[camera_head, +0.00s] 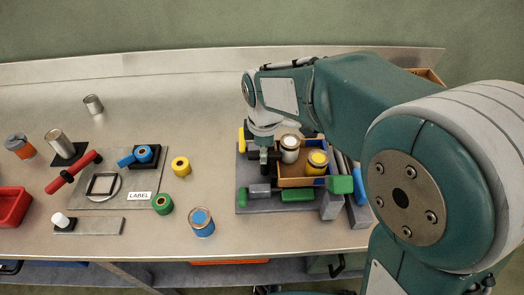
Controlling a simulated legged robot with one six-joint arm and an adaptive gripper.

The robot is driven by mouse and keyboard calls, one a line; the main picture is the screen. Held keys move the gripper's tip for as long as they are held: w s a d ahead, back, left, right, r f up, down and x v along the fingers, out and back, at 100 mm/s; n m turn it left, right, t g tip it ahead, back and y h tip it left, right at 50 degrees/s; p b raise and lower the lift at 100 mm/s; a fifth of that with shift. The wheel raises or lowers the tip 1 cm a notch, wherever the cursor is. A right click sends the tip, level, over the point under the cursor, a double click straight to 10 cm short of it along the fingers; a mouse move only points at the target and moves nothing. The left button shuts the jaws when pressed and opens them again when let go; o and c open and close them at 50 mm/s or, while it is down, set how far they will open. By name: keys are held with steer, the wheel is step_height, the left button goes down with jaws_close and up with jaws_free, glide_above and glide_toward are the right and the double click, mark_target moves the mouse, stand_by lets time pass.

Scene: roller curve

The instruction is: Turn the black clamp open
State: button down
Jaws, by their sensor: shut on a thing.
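My gripper (264,160) points down at the left part of a dark grey board (256,208), just left of an open wooden box. It is shut on a small dark piece that appears to be the black clamp. The gripper and the piece are both dark and small here, so the clamp's outline and how far it is turned cannot be made out. A grey block (260,190) sits on the board just below the gripper.
The wooden box (290,182) holds a white-lidded jar (290,148) and a yellow jar (317,162). Green blocks (298,195) lie in front. A fixture plate (122,192) is farther left. The table's back middle is clear.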

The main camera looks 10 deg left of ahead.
steer(key=m, duration=0.4)
steer(key=shift+w+d+m, duration=0.1)
steer(key=shift+d+m, duration=0.1)
steer(key=shift+m, duration=0.1)
steer(key=m, duration=0.4)
steer(key=shift+m, duration=0.3)
steer(key=m, duration=0.4)
steer(key=shift+m, duration=2.1)
steer(key=c, duration=0.6)
jaws_free()
steer(key=shift+d, duration=0.1)
steer(key=shift+o, duration=0.2)
